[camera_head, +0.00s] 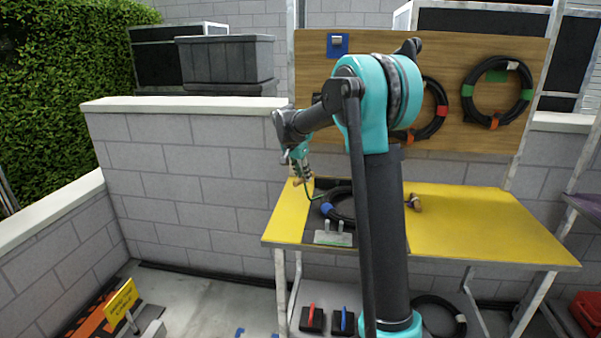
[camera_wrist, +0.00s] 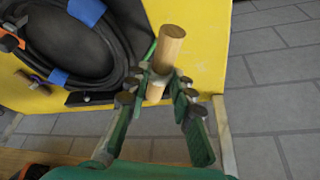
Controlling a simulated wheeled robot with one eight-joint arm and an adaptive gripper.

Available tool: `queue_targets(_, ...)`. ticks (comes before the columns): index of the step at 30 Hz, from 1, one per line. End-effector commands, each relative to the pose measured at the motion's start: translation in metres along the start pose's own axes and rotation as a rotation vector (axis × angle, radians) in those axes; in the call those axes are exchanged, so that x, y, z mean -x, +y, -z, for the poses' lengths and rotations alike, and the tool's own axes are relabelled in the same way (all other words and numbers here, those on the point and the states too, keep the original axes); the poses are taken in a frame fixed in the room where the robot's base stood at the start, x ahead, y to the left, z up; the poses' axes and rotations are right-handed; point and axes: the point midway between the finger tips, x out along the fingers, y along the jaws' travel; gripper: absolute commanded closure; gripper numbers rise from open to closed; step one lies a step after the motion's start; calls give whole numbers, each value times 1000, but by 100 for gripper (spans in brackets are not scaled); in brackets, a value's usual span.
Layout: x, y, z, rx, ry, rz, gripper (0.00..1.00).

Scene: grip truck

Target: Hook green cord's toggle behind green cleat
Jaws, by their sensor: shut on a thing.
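My gripper (camera_head: 299,177) is shut on a wooden toggle, holding it above the left end of the yellow table. In the wrist view the pale wooden toggle (camera_wrist: 169,48) stands up between my green fingers (camera_wrist: 168,92). A grey bracket with two upright prongs (camera_head: 333,238) sits at the table's front edge, right of and below my gripper. I cannot tell its colour marking.
The coil, with blue bands (camera_wrist: 86,11), lies on a dark patch of the yellow table (camera_head: 480,226). Another wooden toggle with a purple cord (camera_head: 415,202) lies right of my arm. A wooden board (camera_head: 462,60) behind holds hanging cable coils. The right side of the table is mostly clear.

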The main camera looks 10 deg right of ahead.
Motion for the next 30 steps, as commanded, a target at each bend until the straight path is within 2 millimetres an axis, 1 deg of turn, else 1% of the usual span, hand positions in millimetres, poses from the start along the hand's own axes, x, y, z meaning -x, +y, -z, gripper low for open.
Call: queue_targets(30, 18, 80, -42, -664, 1, -275, 100)
